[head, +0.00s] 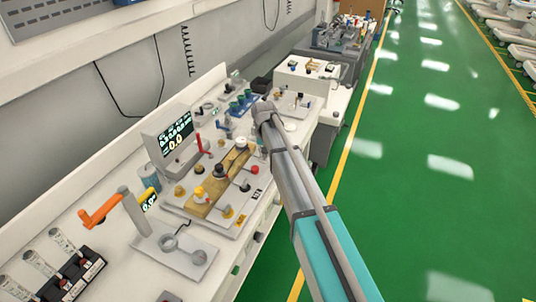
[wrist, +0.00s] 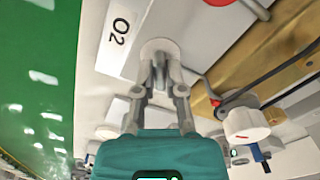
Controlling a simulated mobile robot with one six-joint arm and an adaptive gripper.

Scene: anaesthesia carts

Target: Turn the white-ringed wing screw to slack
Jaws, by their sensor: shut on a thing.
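The wing screw (wrist: 158,69) is grey and stands on a pale round base, which I take for its white ring (wrist: 160,46), beside a label reading O2 (wrist: 120,29) in the wrist view. My gripper (wrist: 162,88) is shut on the wing screw, one finger on each side. The fingers hide part of the screw, and I cannot tell how far it is turned. In the head view my arm reaches over the far part of the panel (head: 175,207), and the screw is not clearly visible there.
A white knob (wrist: 245,124) with a dark lever sits right of my gripper by a brass block (wrist: 268,70). A red disc is at the top edge. In the head view a monitor (head: 172,140) and an orange-handled crank (head: 98,213) stand left. The green floor (head: 430,120) is open.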

